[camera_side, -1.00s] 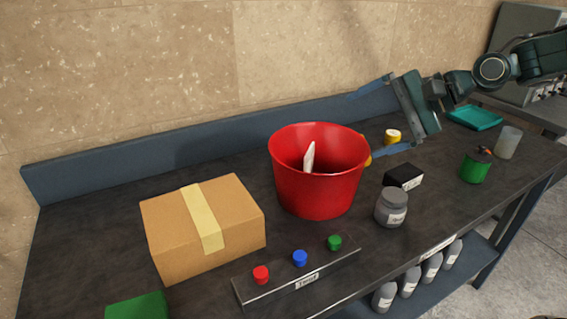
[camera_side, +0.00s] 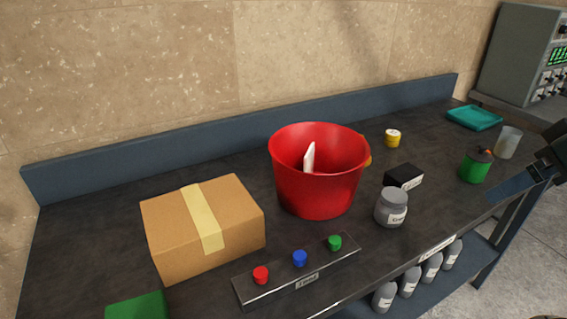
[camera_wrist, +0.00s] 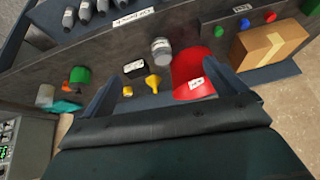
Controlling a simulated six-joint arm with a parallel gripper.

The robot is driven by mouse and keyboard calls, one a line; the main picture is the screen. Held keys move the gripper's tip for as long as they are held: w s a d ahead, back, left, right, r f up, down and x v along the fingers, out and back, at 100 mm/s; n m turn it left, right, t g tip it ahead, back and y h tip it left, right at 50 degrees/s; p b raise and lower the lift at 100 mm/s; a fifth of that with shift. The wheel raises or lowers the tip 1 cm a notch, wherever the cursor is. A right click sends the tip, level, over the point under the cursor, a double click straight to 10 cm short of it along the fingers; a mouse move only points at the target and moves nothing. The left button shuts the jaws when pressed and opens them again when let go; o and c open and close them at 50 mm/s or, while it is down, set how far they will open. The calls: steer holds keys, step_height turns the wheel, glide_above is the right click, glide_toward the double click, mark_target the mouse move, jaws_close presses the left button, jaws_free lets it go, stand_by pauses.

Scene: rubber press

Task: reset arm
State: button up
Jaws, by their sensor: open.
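My gripper (camera_wrist: 165,72) is open and empty, with its two blue fingers spread apart in the wrist view. In the side view only part of my gripper (camera_side: 520,183) shows at the right edge, off the front right of the table. It is apart from everything on the table. In the wrist view the red bucket (camera_wrist: 188,70), a yellow funnel (camera_wrist: 152,82), a black box (camera_wrist: 134,68) and a grey jar (camera_wrist: 160,48) lie beyond the fingers. In the side view the red bucket (camera_side: 318,185) stands mid-table with a white item sticking up inside.
A taped cardboard box (camera_side: 175,235) stands left, behind a panel (camera_side: 325,277) with red, blue and green buttons. A green cup (camera_side: 475,168), clear cup (camera_side: 508,143), yellow jar (camera_side: 392,138) and teal tray (camera_side: 473,118) stand right. Grey bottles (camera_side: 431,268) line the shelf below.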

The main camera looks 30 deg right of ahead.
steer(key=shift+s+d+f+n, duration=0.15)
steer(key=shift+s+d+n, duration=0.1)
steer(key=shift+s, duration=0.35)
steer(key=shift+s+d+f+n, duration=0.1)
steer(key=shift+s+d+n, duration=0.1)
steer(key=shift+s, duration=0.35)
